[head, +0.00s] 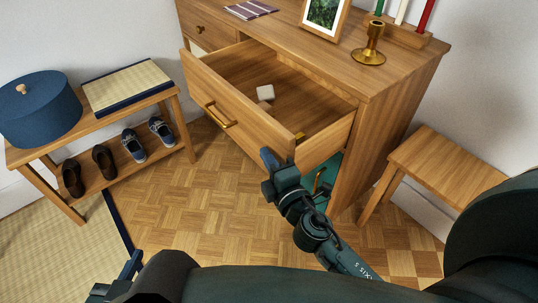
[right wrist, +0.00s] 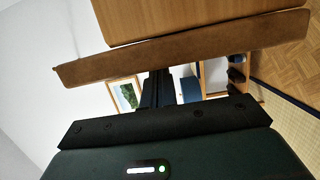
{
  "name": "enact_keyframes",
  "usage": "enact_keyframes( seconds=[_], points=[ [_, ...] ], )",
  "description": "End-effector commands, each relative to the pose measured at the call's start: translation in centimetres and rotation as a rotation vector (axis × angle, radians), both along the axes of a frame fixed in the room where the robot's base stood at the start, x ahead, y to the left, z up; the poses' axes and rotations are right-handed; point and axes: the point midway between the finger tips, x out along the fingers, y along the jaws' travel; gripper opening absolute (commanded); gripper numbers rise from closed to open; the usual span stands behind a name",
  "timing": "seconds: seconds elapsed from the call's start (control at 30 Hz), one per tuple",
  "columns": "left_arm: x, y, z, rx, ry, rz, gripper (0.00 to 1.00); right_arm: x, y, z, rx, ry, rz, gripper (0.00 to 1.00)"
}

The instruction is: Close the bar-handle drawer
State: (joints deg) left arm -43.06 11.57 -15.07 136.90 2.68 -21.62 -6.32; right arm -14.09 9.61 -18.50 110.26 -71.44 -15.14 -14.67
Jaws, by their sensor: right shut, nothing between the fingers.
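The bar-handle drawer (head: 238,110) is pulled well out of the wooden cabinet, with its brass bar handle (head: 220,115) on the front panel. In the right wrist view a wooden panel (right wrist: 180,46) crosses above the shut fingers (right wrist: 157,88). My left gripper (head: 122,278) is low at the left, away from the drawer, partly hidden by my arm.
The cabinet top (head: 300,40) holds a picture frame (head: 326,14), a brass candlestick (head: 370,45) and candles. A bench (head: 60,132) with a blue round box (head: 40,108) and shoes stands left. A wooden stool (head: 445,165) stands right. The parquet before the drawer is clear.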

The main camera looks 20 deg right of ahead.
Motion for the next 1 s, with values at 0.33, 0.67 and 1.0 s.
enact_keyframes(
  seconds=[0.33, 0.67, 1.0],
  points=[
    [0.0, 0.0, -0.1, 0.002, 0.0, -0.002, 0.32, -0.2, 0.2, 0.0, 0.0, 0.0, 0.0, 0.0],
    [0.0, 0.0, 0.0, 0.003, 0.0, -0.002, 0.32, -0.1, -0.2, 0.0, 0.0, 0.0, -0.001, 0.0],
    [0.1, 0.2, 0.3, 0.0, -0.006, 0.003, 0.32, 1.7, -5.3, 0.1, -0.005, -0.001, -0.005, 0.0]
  ],
)
